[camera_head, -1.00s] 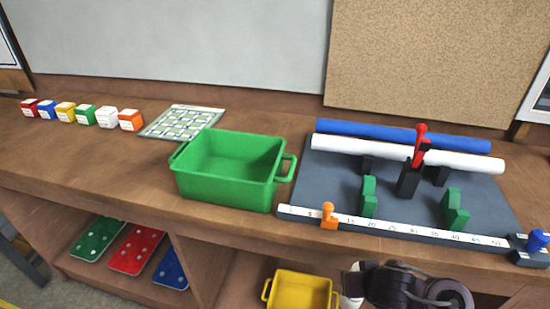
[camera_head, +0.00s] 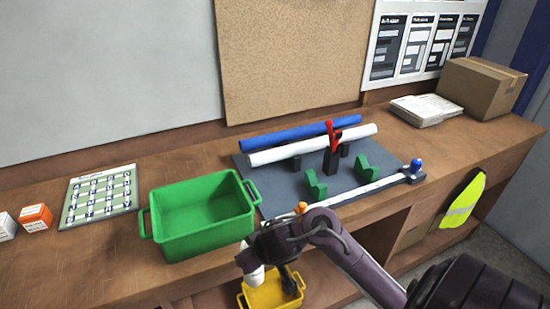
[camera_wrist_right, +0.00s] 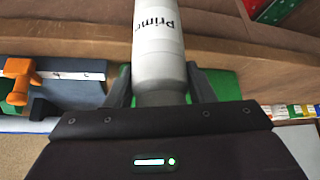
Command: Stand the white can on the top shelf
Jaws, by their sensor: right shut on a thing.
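The white can (camera_wrist_right: 160,40), with dark "Prime" lettering, is between the two fingers of my right gripper (camera_wrist_right: 160,88) in the wrist view. The fingers are shut on its narrower end. In the head view a small white part of the can (camera_head: 256,277) shows at my right gripper (camera_head: 252,262), in front of the bench edge, beside the green bin and above the yellow bin. Most of the can is hidden there. The wooden bench top (camera_head: 105,258) is the upper surface in view; I see no separate shelf above it. My left gripper is not in view.
A green bin (camera_head: 150,238) stands on the bench, and a yellow bin (camera_head: 248,298) is below. A dark board (camera_head: 245,170) carries blue and white rolls. A cardboard box (camera_head: 481,88) and papers (camera_head: 426,110) are far right. Bare bench lies at front left.

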